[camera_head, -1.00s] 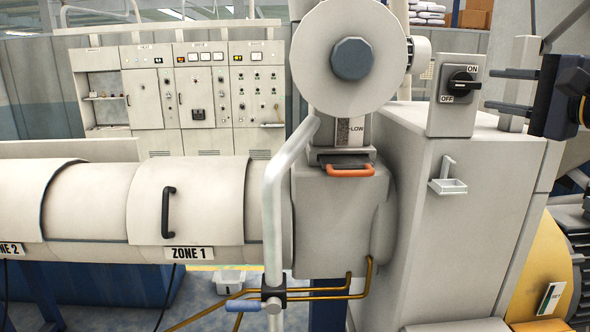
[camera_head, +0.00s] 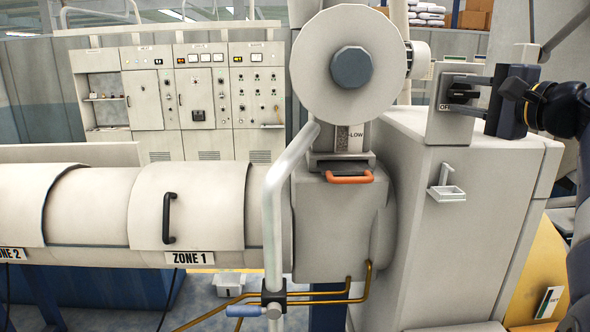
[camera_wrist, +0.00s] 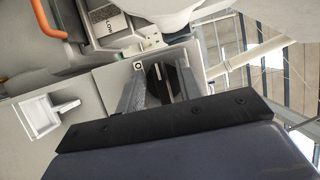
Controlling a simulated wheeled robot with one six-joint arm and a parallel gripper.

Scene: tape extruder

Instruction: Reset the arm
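The grey rotary switch box (camera_head: 437,125) stands on top of the beige cabinet at the right of the head view. Its dark knob (camera_wrist: 164,84) shows in the wrist view between my two fingers. My gripper (camera_head: 460,94) reaches in from the right, its fingers spread one above the other in front of the switch face. In the wrist view my gripper (camera_wrist: 160,78) has a finger on each side of the knob, with gaps visible. The ON label and part of the OFF label are hidden behind the gripper. I cannot tell whether a finger touches the knob.
A small white tray (camera_head: 446,193) hangs on the cabinet front below the switch. A large round disc (camera_head: 350,100) stands to the left, above an orange handle (camera_head: 349,179). A ZONE 1 barrel (camera_head: 190,205) and a pale vertical pipe (camera_head: 272,220) are further left.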

